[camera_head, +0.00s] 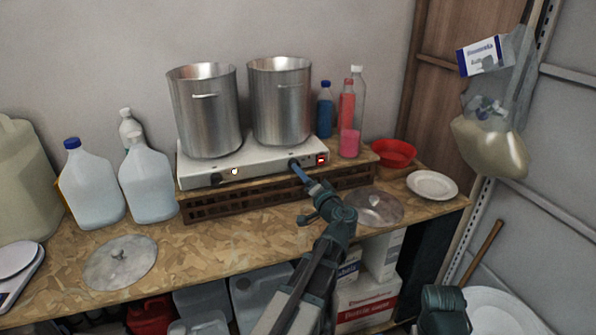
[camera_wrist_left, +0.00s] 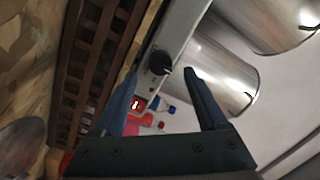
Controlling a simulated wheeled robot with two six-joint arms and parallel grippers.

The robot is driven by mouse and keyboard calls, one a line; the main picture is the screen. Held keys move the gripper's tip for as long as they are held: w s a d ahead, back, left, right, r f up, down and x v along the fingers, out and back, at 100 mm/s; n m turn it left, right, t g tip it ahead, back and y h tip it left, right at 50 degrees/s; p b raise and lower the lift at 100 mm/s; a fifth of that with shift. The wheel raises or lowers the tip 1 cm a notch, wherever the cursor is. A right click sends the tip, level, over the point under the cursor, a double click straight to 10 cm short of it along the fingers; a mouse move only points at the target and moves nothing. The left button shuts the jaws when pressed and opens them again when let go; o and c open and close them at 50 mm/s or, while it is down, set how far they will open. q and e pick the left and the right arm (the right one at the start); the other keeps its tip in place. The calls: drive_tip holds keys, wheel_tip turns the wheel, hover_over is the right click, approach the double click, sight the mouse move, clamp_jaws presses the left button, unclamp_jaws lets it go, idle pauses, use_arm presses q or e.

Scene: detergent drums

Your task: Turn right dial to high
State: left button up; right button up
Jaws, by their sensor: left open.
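The right dial (camera_head: 293,162) is a small black knob on the front of the white double burner (camera_head: 262,160), left of a red lit switch (camera_head: 321,160). My left gripper (camera_head: 301,172) is right in front of it and partly covers it in the head view. In the left wrist view the black dial (camera_wrist_left: 160,63) shows between the two spread fingertips of my open left gripper (camera_wrist_left: 161,74). I cannot tell whether the fingers touch it. The dial's setting is too small to read. The left dial (camera_head: 215,178) is at the burner's other end.
Two steel pots (camera_head: 205,115) (camera_head: 281,105) stand on the burner, which rests on a brown slatted crate (camera_head: 240,200). Bottles and a pink cup (camera_head: 349,144) are to the right. Lids (camera_head: 120,262) (camera_head: 374,207) lie on the wooden bench (camera_head: 215,245).

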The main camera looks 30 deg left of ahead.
use_arm(q)
drive_tip(key=shift+x, duration=2.1)
clamp_jaws()
